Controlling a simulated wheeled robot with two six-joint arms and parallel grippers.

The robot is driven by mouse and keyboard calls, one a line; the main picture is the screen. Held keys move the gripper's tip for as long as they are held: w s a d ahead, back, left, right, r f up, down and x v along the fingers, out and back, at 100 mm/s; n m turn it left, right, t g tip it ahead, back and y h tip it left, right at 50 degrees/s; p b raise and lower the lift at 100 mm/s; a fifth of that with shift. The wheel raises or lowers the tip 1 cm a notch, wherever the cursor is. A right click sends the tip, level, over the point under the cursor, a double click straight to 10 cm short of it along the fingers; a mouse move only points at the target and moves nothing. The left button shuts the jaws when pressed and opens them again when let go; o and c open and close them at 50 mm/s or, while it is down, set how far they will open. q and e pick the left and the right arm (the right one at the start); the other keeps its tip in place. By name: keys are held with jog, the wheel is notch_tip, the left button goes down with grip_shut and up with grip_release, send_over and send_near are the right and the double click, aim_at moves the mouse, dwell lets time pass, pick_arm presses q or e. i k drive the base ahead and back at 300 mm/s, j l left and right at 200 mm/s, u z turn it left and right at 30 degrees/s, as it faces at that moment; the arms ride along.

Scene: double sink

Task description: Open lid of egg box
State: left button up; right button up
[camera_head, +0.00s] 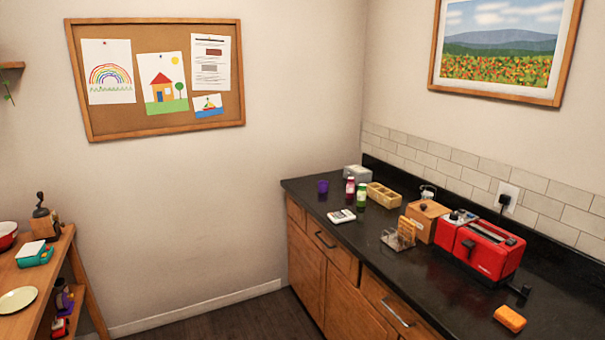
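A small grey box (357,172) sits at the far left corner of the black counter, against the backsplash. It looks like a shut egg box, but it is too small to be sure, and a lid seam does not show clearly. Bottles in front cover part of it. Neither of my grippers is in view.
A red toaster (487,250) stands farther right. A wooden shelf (62,246) is at left; floor between is clear.

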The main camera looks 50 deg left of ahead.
aim_at(358, 172)
jog(key=u, duration=1.3)
jog(key=i+j+z, duration=0.1)
jog(key=z, duration=0.2)
jog(key=i+j+z, duration=0.1)
jog(key=z, duration=0.2)
jog(key=i+j+z, duration=0.15)
jog(key=j, duration=0.3)
jog(key=i+j+z, duration=0.1)
jog(key=j, duration=0.3)
jog(key=i+j+z, duration=0.15)
jog(key=j, duration=0.3)
jog(key=i+j, duration=0.15)
jog(key=j, duration=0.35)
jog(key=i+j, duration=0.1)
jog(key=j, duration=0.4)
jog(key=i+j+z, duration=0.1)
jog(key=j, duration=0.4)
jog(key=i+j, duration=0.15)
jog(key=j, duration=0.4)
jog(key=i+j, duration=0.1)
jog(key=j, duration=0.4)
jog(key=i+j, duration=0.15)
jog(key=j, duration=0.35)
jog(key=i+j+z, duration=0.1)
jog(key=j, duration=0.4)
jog(key=i+j, duration=0.1)
jog(key=j, duration=0.45)
